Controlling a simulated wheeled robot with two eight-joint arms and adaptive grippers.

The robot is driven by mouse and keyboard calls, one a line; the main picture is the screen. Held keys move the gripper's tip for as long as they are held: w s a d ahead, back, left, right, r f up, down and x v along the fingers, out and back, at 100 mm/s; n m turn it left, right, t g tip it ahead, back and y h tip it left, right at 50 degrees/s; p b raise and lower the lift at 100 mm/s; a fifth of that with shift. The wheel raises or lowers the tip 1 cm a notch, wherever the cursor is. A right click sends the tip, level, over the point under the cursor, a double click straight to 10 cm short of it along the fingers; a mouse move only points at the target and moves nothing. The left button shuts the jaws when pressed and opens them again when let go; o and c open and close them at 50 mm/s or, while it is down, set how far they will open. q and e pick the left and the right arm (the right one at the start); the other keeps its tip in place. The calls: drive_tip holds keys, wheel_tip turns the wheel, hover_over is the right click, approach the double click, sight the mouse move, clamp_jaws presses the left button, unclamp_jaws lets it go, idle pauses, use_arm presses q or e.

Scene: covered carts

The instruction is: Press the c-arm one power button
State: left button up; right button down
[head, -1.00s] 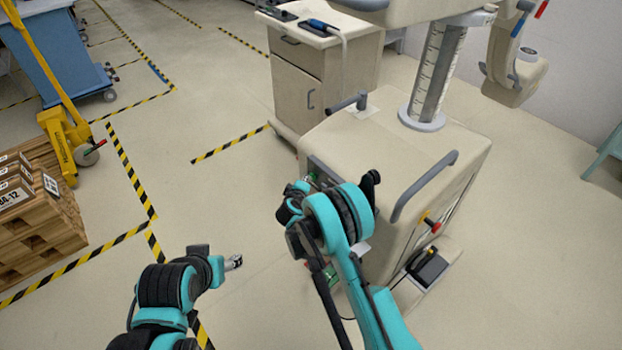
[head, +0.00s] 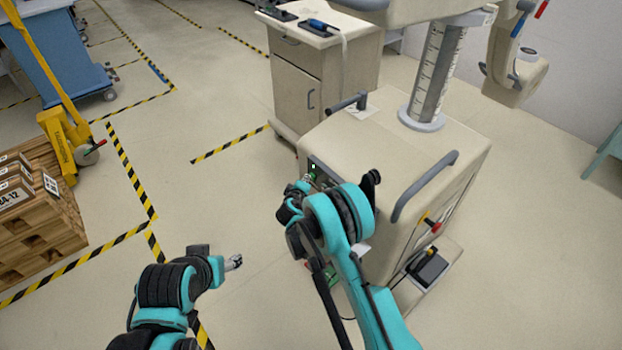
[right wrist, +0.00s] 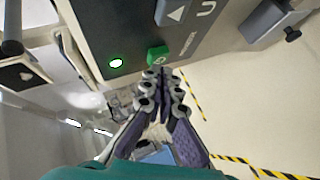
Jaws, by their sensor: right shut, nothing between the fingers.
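The c-arm (head: 350,140) is a beige wheeled unit with a column, right of centre in the head view. Its dark control panel (right wrist: 95,25) fills the top of the right wrist view. A green button (right wrist: 157,55) sits at the panel's edge, with a lit, green-ringed light (right wrist: 116,63) to its left. My right gripper (right wrist: 163,74) is shut and empty, its fingertips just below the green button; I cannot tell if they touch it. In the head view it is small beside the panel (head: 308,180). My left gripper (head: 234,263) hangs over the floor, its fingers too small to read.
A beige cabinet (head: 300,85) stands behind the c-arm. A grey handle (head: 425,185) rises on the c-arm's near side. A wooden pallet stack (head: 40,225) and yellow pallet jack (head: 65,145) stand at left. The floor between them and the c-arm is open, marked with striped tape.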

drive_tip(key=s+a, duration=0.3)
drive_tip(key=a, duration=0.2)
drive_tip(key=shift+s, duration=0.3)
drive_tip(key=shift+d, duration=0.1)
idle(0.4)
drive_tip(key=s+d+r+m+g, duration=0.25)
drive_tip(key=s+d+r, duration=0.4)
drive_tip(key=r, duration=0.35)
drive_tip(key=s+d+r+m+g, duration=0.1)
drive_tip(key=s+d+r+m, duration=0.2)
drive_tip(key=s+d+r, duration=0.45)
drive_tip(key=s+d+r+m+g+y, duration=0.1)
drive_tip(key=s+d+m, duration=0.1)
drive_tip(key=s, duration=0.9)
drive_tip(key=s+d+r+m+g+y, duration=0.1)
drive_tip(key=s+d+r+m+y, duration=0.1)
drive_tip(key=s, duration=1)
drive_tip(key=shift+s+d+r+m, duration=0.2)
drive_tip(key=shift+s+d+m, duration=0.1)
drive_tip(key=shift+d+m, duration=0.6)
